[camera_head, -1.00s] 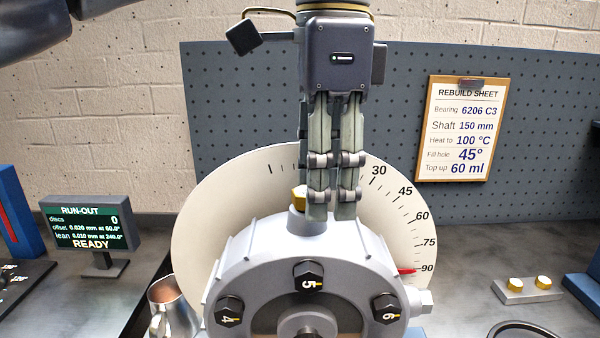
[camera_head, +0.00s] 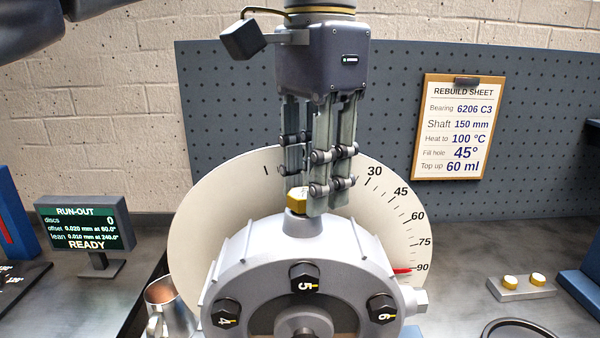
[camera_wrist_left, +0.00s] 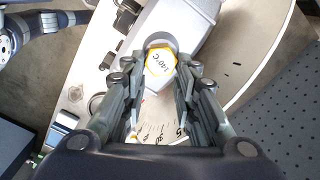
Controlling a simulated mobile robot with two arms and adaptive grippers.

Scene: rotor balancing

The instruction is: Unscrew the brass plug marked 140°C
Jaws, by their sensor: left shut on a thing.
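The brass plug (camera_head: 297,200) sits on the raised boss at the top of the grey round housing (camera_head: 253,255). In the left wrist view the plug (camera_wrist_left: 160,62) shows a white hexagonal face marked 140°C with a brass rim. My left gripper (camera_head: 312,200) points straight down over the boss, its fingers on either side of the plug and shut on it. The fingers partly hide the plug's right side in the head view. My right gripper is not in view.
A white dial (camera_head: 400,225) with degree marks stands behind the housing. A metal jug (camera_head: 172,305) is at the lower left, a run-out display (camera_head: 85,225) further left. A small block with two brass plugs (camera_head: 522,287) lies right. A rebuild sheet (camera_head: 458,130) hangs behind.

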